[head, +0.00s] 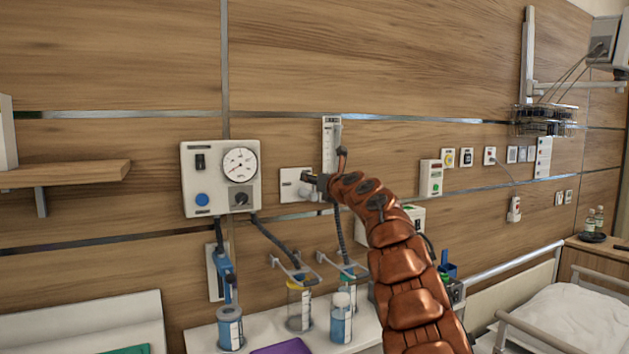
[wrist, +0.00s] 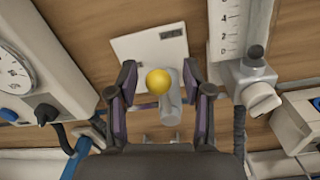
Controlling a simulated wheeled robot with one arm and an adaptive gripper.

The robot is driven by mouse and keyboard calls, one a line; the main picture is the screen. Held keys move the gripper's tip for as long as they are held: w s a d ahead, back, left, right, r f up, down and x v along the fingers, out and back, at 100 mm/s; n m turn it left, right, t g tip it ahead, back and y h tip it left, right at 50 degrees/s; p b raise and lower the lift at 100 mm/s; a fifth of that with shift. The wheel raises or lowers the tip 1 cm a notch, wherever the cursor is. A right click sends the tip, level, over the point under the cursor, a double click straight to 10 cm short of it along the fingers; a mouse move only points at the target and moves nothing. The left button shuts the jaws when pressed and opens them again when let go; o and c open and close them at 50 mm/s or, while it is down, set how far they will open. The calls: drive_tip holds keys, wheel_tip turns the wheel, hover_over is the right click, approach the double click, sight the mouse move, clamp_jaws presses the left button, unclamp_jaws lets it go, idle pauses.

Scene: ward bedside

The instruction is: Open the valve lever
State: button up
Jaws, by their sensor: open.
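The valve lever shows in the wrist view as a grey arm with a yellow ball knob (wrist: 158,82) on its end. It stands in front of a white wall plate (wrist: 143,48), which also shows in the head view (head: 290,184). My gripper (wrist: 160,77) is open, with one dark finger on each side of the lever. I cannot tell whether either finger touches it. In the head view my gripper (head: 318,186) is in front of the plate's right side and hides most of the lever.
A white flowmeter with a scale (head: 331,145) is close to the right of the plate. A gauge box (head: 220,178) is to the left. Hoses and jars (head: 300,304) are below, over a white counter. A bed (head: 575,320) stands at lower right. The wall above is clear.

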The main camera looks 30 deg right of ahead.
drive_tip(key=shift+s, duration=0.1)
drive_tip(key=s, duration=1.1)
drive_tip(key=shift+s+a, duration=0.25)
drive_tip(key=shift+s, duration=0.15)
idle(0.8)
idle(0.5)
